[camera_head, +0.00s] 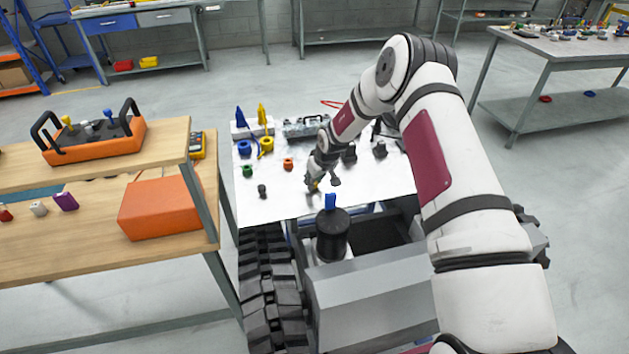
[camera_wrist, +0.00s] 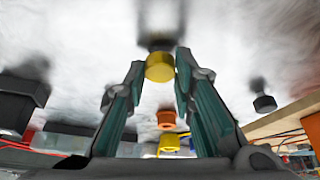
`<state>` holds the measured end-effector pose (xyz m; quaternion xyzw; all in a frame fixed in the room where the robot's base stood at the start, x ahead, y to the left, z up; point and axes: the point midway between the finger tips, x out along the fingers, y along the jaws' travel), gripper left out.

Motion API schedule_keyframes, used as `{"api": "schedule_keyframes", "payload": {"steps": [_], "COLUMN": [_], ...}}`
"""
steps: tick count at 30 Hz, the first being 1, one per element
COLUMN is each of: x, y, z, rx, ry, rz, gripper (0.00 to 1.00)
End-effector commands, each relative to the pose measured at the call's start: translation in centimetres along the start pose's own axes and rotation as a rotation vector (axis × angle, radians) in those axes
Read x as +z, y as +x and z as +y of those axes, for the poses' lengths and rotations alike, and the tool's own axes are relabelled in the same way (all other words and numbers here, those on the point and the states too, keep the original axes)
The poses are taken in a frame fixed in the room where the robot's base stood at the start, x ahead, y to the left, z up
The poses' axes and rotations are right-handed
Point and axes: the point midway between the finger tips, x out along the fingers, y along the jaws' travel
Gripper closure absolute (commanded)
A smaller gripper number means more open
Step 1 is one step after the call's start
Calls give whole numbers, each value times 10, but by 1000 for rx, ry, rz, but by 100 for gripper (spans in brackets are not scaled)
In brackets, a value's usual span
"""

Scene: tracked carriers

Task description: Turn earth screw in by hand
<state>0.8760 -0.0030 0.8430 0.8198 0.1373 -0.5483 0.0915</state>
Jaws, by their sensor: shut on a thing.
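My gripper (camera_head: 313,184) is low over the white carrier top, near its front middle. In the wrist view my gripper's two fingers (camera_wrist: 160,62) stand on either side of a small yellow cylinder (camera_wrist: 160,68), which looks like the head of the earth screw. A dark grey part shows blurred beyond the yellow cylinder. Only a speck of yellow shows at the fingertips in the head view. I cannot tell how deep the screw sits or whether it touches a hole.
The white carrier top (camera_head: 285,208) bears a green ring (camera_head: 247,171), an orange ring (camera_head: 288,163), yellow and blue rings and several black knobs. A black post with a blue tab (camera_head: 330,202) stands in front. A wooden bench (camera_head: 90,250) is on the left.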

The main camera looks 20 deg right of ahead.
Motion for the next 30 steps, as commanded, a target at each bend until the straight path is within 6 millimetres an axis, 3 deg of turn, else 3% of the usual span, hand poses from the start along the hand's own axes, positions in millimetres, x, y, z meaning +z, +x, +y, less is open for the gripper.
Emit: {"api": "schedule_keyframes", "payload": {"steps": [3, 4, 6, 19, 30], "x": [-3, -3, -3, -1, -2], "y": [-2, -2, -2, -10, -80], "z": [1, 1, 1, 0, 1], "rx": [2, 2, 2, 1, 2], "ry": [-1, -1, -1, -2, -1], "rz": [7, 7, 6, 2, 5], "gripper": [100, 70, 56, 56, 56]}}
